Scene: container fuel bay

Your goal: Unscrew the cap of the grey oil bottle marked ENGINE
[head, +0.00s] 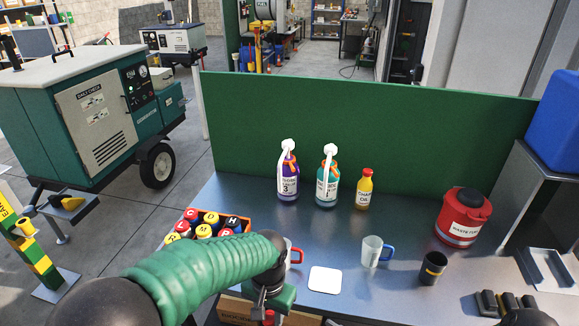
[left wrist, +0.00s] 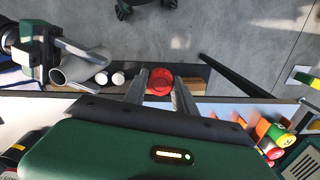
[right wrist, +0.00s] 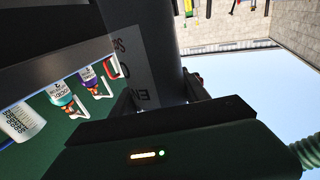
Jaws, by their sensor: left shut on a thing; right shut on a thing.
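The grey oil bottle (right wrist: 150,45) fills the upper middle of the right wrist view, its label upside down and partly hidden, with "EN" readable. My right gripper (right wrist: 160,100) is shut on it. A grey body that looks like this bottle (left wrist: 78,68) shows beside my right gripper in the left wrist view. My left gripper (left wrist: 160,92) is shut on a round red cap (left wrist: 160,80). No bottle body shows around the cap, and it appears apart from the grey body. In the head view my left gripper (head: 270,298) is low at the bench's front, the cap (head: 269,317) just below it.
A crate of bottles with coloured caps (head: 247,229) stands left on the bench (head: 400,290). Purple (head: 288,182) and teal (head: 327,186) bottles and a yellow one (head: 364,190) stand behind. A clear jug (head: 371,251), black mug (head: 432,268) and red waste can (head: 463,217) are right.

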